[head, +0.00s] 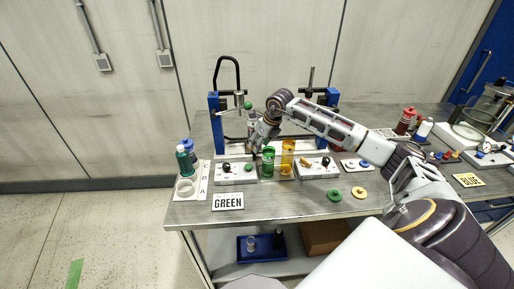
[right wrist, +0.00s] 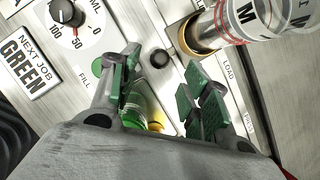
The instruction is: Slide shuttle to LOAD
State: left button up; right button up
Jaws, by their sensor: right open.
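I cannot pick out the shuttle for certain. A rail plate with the words LOAD and PRESS (right wrist: 238,95) lies right of my fingers in the right wrist view. A clear cylinder with a gold end ring (right wrist: 222,28) is beside it. My right gripper (right wrist: 162,65) is open, with green pads apart and nothing visibly gripped. A black round knob (right wrist: 159,58) shows between its fingertips, and I cannot tell how far below it is. In the head view the right gripper (head: 257,138) hangs above the bench by the blue-posted press frame (head: 215,118). My left gripper is out of view.
A green container (head: 268,161) and an orange one (head: 287,158) stand close by the right gripper. A dial panel (head: 236,175) and a GREEN sign (head: 228,202) lie in front. Bottles (head: 184,161) stand at the left. Green (head: 334,195) and yellow rings lie on the bench.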

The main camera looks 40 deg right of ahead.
jog(key=v, duration=0.7)
jog(key=shift+f, duration=0.1)
